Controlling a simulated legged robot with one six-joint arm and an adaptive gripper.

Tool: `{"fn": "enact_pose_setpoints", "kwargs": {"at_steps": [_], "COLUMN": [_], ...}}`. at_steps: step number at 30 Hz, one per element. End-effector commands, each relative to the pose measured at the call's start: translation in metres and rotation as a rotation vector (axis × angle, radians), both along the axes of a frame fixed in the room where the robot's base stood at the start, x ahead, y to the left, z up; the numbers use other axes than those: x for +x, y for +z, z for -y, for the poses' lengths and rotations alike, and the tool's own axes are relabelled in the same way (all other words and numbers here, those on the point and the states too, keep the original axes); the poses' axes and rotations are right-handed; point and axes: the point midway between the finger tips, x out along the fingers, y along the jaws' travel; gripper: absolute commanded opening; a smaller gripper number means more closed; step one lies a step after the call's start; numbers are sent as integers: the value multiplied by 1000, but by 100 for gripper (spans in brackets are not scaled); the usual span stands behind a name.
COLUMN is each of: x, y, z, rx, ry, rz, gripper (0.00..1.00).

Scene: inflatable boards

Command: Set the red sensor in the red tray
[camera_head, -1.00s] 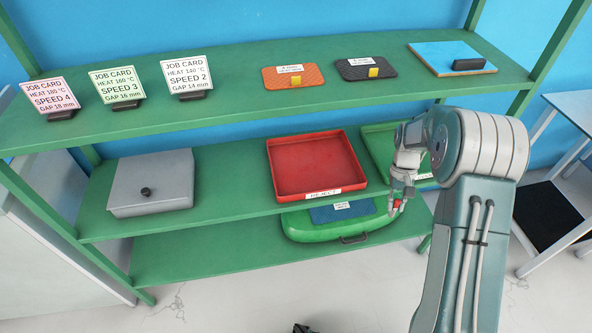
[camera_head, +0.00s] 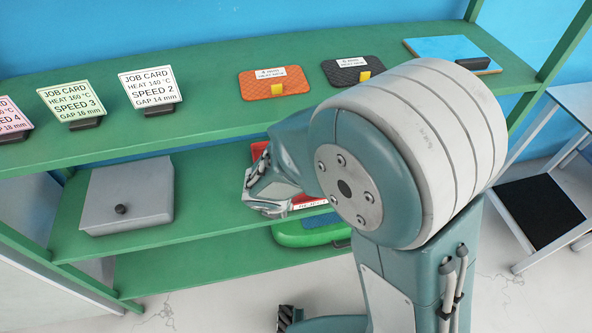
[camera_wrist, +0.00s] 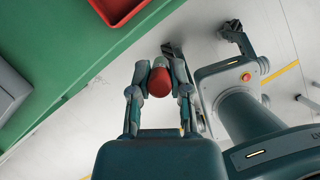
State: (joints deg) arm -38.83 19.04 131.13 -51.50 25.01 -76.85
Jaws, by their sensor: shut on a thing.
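The red sensor (camera_wrist: 160,82) is a rounded red piece held between the two fingers of my gripper (camera_wrist: 160,72) in the wrist view. The gripper is shut on it, over pale floor and apart from the shelf. In the head view my arm hides the sensor and fingertips. The red tray (camera_head: 259,151) stands on the middle shelf, mostly hidden behind my arm in the head view. A corner of the red tray (camera_wrist: 120,7) shows at the top of the wrist view, ahead and left of the gripper.
A grey lidded box (camera_head: 125,195) stands left on the middle shelf. The upper shelf carries job cards (camera_head: 147,90), an orange plate (camera_head: 274,84), a black plate (camera_head: 353,71) and a blue board (camera_head: 452,54). A green case (camera_head: 300,235) lies below the tray.

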Motion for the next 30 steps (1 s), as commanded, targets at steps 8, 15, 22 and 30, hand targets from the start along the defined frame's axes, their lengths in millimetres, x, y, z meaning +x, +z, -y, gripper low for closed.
{"fn": "enact_pose_setpoints", "kwargs": {"at_steps": [8, 15, 22, 30], "x": [57, 98, 123, 132], "y": [-27, -57, -87, -115], "z": [-9, -16, -21, -23], "rx": [-1, -1, -1, -2], "ry": [-8, -8, -8, -7], "rz": [-2, -3, -2, -3], "gripper": [0, 0, 0, 0]}}
